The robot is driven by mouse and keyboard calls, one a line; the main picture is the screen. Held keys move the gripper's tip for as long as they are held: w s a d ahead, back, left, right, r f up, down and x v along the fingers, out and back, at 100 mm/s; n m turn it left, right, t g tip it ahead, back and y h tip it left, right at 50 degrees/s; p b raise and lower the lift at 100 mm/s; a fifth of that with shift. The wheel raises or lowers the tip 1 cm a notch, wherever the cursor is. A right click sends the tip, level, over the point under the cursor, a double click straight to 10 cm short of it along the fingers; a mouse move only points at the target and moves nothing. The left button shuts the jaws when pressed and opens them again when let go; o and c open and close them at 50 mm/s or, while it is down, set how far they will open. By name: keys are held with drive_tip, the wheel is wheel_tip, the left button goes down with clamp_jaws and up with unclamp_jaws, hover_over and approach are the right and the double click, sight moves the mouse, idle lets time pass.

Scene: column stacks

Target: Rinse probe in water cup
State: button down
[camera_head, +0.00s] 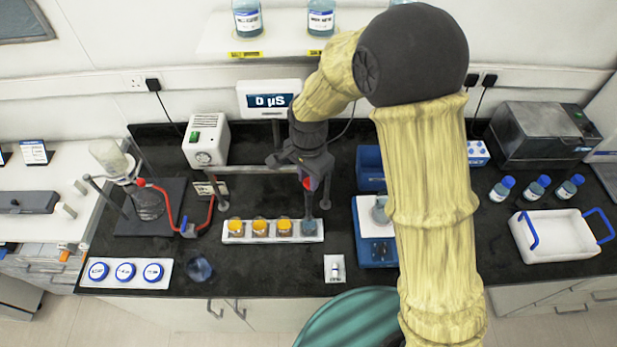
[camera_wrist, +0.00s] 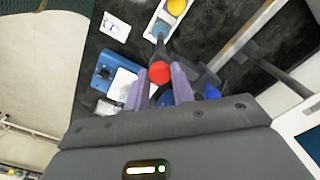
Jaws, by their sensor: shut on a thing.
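My gripper (camera_head: 309,180) is shut on the probe and holds it upright. The probe's red top (camera_head: 308,184) shows between the jaws, and again between the purple fingers in the wrist view (camera_wrist: 159,72). Its grey shaft points down at the bluish water cup (camera_head: 309,228), at the right end of a white rack (camera_head: 271,239). The tip is at or in the cup's mouth; I cannot tell how deep. The cup also shows in the wrist view (camera_wrist: 161,30). Several orange-yellow cups (camera_head: 260,227) fill the rest of the rack.
A meter (camera_head: 269,100) reading µS stands behind my gripper. A clear beaker (camera_head: 199,268) is left of the rack's front. A small white holder (camera_head: 334,268) lies in front. A blue-and-white device (camera_head: 376,250) stands close right. A metal rail (camera_head: 245,169) runs behind.

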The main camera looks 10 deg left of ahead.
drive_tip(key=c, duration=1.5)
unclamp_jaws()
drive_tip(key=shift+w+r, duration=0.15)
drive_tip(key=shift+r, duration=0.1)
drive_tip(key=o, duration=0.3)
drive_tip(key=shift+o, duration=0.2)
drive_tip(key=shift+f, duration=0.1)
wheel_tip(320, 180, up, 18)
drive_tip(key=b, duration=0.4)
drive_tip(key=shift+f+b, duration=0.25)
drive_tip(key=shift+b, duration=0.15)
drive_tip(key=d+f+n+t+b, duration=0.1)
drive_tip(key=d+f+n+b, duration=0.2)
drive_tip(key=d+f, duration=0.95)
drive_tip(key=s+d+f+n+b, duration=0.1)
drive_tip(key=s+d+f, duration=0.2)
drive_tip(key=d, duration=0.3)
drive_tip(key=s+d+f+n+t+b, duration=0.1)
drive_tip(key=s+d+f+n, duration=0.1)
drive_tip(key=s+d+f, duration=0.2)
drive_tip(key=s+d, duration=0.1)
drive_tip(key=d, duration=0.2)
drive_tip(key=shift+s+f+t, duration=0.2)
drive_tip(key=shift+f+t, duration=0.05)
drive_tip(key=shift+t, duration=0.05)
